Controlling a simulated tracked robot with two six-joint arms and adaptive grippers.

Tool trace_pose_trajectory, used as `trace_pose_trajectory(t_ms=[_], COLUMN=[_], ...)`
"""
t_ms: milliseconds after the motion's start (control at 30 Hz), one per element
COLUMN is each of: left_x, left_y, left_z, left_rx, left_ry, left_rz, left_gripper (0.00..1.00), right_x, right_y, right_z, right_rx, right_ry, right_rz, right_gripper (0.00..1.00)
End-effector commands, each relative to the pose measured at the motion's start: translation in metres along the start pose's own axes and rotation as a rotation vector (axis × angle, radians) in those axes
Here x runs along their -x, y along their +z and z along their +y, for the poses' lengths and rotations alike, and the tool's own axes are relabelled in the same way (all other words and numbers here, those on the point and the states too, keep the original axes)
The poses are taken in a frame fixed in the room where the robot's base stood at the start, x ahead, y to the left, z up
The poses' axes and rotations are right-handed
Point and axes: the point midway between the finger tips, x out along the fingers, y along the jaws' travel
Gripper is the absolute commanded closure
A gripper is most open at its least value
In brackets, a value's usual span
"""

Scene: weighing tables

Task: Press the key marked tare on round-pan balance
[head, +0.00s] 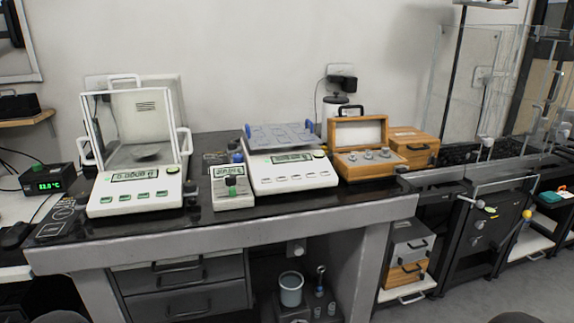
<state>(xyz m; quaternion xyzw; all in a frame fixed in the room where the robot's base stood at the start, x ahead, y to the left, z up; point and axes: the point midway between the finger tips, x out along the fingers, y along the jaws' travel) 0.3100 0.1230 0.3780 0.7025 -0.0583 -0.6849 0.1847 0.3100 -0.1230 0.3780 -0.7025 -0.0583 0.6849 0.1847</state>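The balance with a round pan (147,153) stands at the left of the dark-topped table, inside a glass draft shield (140,118) with white frame. Its white front housing (135,207) carries a lit display (134,174) and a row of several green keys (135,197). A round yellow-green spot shows at the housing's right corner. The key markings are too small to read, so I cannot tell which is tare. Neither of my grippers is in view. Only dark rounded shapes show at the bottom edge, left and right.
A second balance (290,180) with a flat rectangular pan stands to the right, with a small keyed device (232,190) between. An open wooden weight box (370,162) is further right. A lit readout box (48,180) sits at far left. The table's front strip is mostly clear.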

Motion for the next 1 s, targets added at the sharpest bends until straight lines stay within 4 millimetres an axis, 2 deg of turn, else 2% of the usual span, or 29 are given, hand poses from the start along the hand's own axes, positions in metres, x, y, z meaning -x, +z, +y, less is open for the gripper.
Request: trace_pose_trajectory(t_ms=[167, 400, 1000], left_x=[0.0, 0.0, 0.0], left_y=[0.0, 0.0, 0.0], left_z=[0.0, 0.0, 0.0], left_rx=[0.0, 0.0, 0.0], left_ry=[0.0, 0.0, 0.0], left_rz=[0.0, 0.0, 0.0], left_gripper=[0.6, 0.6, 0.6], right_x=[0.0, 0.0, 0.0], right_y=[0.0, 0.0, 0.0], right_z=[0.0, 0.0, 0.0], right_rx=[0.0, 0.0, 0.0], right_ry=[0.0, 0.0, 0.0], right_rz=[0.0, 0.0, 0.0], right_gripper=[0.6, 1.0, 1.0])
